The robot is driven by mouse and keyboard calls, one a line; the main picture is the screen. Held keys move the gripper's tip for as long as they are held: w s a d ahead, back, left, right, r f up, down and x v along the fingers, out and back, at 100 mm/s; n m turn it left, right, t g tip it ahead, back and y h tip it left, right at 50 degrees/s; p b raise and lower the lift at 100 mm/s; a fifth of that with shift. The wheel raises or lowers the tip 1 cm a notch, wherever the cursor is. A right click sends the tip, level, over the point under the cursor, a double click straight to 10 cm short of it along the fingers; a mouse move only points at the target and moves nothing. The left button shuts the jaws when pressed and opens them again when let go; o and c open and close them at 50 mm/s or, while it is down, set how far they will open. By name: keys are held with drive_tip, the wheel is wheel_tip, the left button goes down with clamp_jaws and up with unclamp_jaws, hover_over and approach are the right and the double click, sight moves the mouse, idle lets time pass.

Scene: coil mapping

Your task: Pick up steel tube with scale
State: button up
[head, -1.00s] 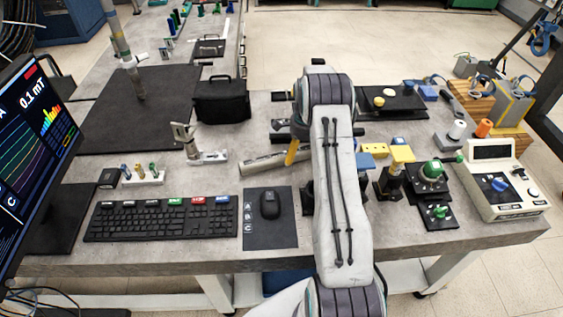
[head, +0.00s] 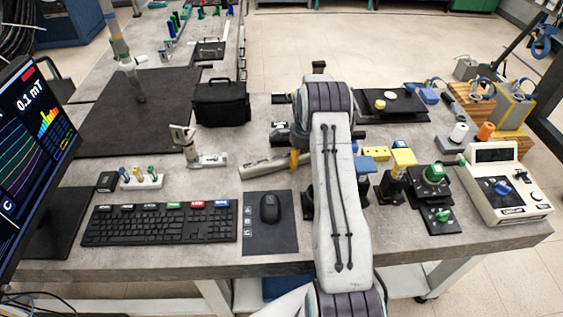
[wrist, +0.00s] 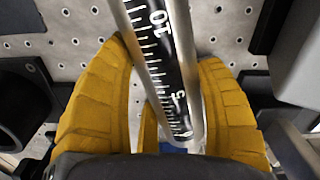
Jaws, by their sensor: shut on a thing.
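In the wrist view, the steel tube (wrist: 160,60) runs from the top edge down between the yellow fingers of my gripper (wrist: 168,85). It has a bright metal surface and a black scale strip with white marks and the numbers 10 and 5. The fingers stand close on either side of it, shut on it. The tube's far end is out of the wrist view. In the head view, a yellow finger of my gripper (head: 295,158) shows left of my arm, by the right part of a grey tube-like piece (head: 265,166). My arm hides most of the gripper there.
A keyboard (head: 160,222), a mouse (head: 270,208) and a black case (head: 221,102) are left of my arm. A holder with small coloured parts (head: 140,181) stands behind the keyboard. Yellow-topped stands (head: 403,158) and a cream instrument (head: 507,190) are on the right.

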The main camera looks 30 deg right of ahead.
drive_tip(key=shift+r, duration=0.1)
drive_tip(key=c, duration=0.4)
